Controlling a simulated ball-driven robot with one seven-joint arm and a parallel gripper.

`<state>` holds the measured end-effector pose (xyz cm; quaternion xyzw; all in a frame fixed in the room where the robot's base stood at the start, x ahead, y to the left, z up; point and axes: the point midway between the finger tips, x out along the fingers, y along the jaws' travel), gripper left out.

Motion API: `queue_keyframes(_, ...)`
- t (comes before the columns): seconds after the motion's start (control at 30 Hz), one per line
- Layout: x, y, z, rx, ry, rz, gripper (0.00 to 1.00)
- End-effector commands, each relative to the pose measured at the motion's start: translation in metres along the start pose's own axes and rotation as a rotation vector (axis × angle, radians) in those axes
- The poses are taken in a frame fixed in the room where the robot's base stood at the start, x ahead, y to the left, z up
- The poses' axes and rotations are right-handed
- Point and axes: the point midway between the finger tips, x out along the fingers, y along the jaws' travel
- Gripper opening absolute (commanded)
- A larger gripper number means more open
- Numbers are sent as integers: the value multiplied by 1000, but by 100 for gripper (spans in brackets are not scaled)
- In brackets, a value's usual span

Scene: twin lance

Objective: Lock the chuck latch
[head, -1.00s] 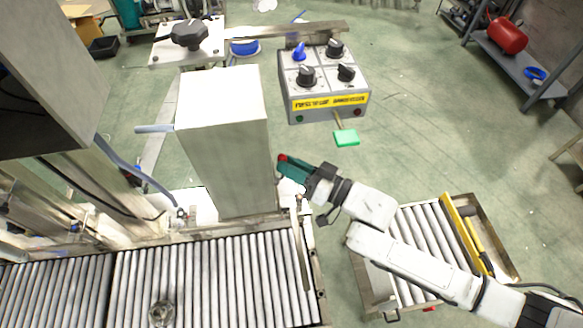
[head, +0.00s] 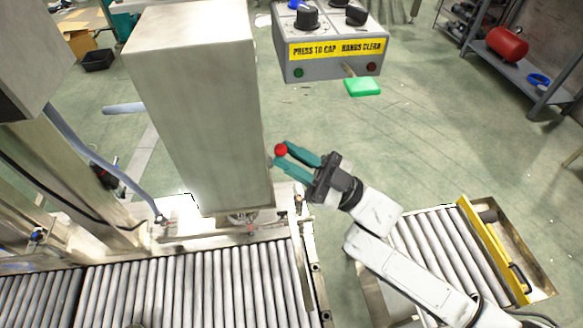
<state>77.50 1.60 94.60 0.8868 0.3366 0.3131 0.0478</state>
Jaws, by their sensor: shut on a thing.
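A red ball knob (head: 280,150) sits at the tips of my gripper's teal fingers, beside the right side of the tall grey metal housing (head: 200,110). My gripper (head: 284,161) reaches in from the right and is shut on this knob. The fingers show a gap behind the knob. I cannot tell whether the knob is the chuck latch's handle, since any lever or mount behind it is hidden. A small metal part (head: 242,218) shows under the housing, above the conveyor's edge.
A roller conveyor (head: 200,285) runs along the front left. A grey control box (head: 335,50) with knobs and a green paddle (head: 362,87) stands behind. A roller tray (head: 540,285) with a yellow bar (head: 485,245) lies at the right. Open floor lies between.

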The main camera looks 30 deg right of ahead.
Motion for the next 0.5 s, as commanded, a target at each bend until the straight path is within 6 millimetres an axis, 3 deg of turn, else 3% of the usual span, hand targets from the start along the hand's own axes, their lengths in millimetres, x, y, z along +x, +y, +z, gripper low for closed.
queue_keyframes(0.5,-7,-7,4,-189,136,-75,0)
